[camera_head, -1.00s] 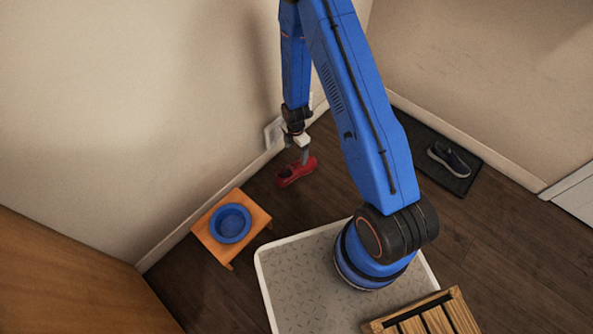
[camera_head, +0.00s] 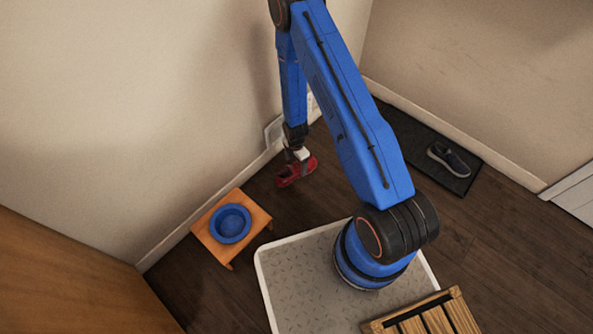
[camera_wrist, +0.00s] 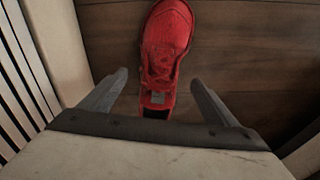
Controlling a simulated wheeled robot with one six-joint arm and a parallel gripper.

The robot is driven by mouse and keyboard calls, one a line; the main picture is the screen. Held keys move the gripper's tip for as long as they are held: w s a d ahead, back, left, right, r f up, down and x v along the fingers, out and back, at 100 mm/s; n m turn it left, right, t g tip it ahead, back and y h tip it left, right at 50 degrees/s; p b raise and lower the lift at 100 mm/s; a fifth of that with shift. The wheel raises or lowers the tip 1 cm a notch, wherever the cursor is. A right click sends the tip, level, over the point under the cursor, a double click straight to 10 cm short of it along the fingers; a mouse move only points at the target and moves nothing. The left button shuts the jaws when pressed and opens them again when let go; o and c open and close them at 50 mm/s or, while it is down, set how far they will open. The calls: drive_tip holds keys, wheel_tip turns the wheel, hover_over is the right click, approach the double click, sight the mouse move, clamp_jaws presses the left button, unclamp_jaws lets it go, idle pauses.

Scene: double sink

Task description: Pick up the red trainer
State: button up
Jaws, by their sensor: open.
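The red trainer (camera_head: 291,176) lies on the dark wooden floor near the wall, to the right of a small orange stool. In the wrist view the trainer (camera_wrist: 165,48) points away, with its laces up and its heel end between the fingers. My gripper (camera_wrist: 157,88) is open, with one grey finger on each side of the shoe's heel part and a gap on both sides. In the head view my gripper (camera_head: 298,164) is down at the trainer and hides part of it.
A blue bowl (camera_head: 230,223) stands on the orange stool (camera_head: 205,232). A dark shoe (camera_head: 449,160) lies on a black mat (camera_head: 409,128) at the right. A vent or socket (camera_head: 274,129) is on the wall behind the trainer. A slatted crate (camera_head: 425,318) is at the bottom.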

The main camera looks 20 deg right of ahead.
wheel_tip(320, 180, down, 5)
drive_tip(key=shift+w+d+r, duration=0.1)
drive_tip(key=shift+w+d, duration=0.05)
drive_tip(key=c, duration=1.3)
